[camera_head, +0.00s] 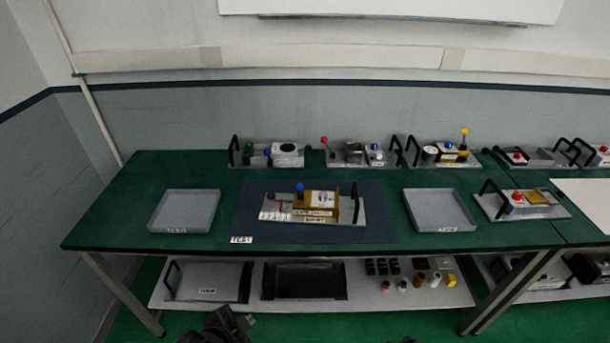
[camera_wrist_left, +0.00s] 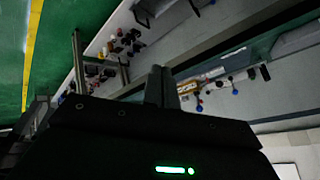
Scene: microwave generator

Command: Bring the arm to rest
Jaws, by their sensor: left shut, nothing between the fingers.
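My left gripper (camera_head: 228,325) is dark and low at the bottom edge of the head view, in front of the green table (camera_head: 340,237) and below its top. In the left wrist view its fingers (camera_wrist_left: 162,86) are together with nothing between them. It touches nothing that I can see. A small dark tip at the bottom edge of the head view, right of centre, may be my right gripper (camera_head: 408,340); too little shows to tell its state.
On the table a device with a blue knob (camera_head: 300,187) sits on a dark mat (camera_head: 385,227), between a left tray (camera_head: 184,211) and a right tray (camera_head: 440,210). Several devices stand along the back. A lower shelf (camera_head: 365,301) holds panels and small parts.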

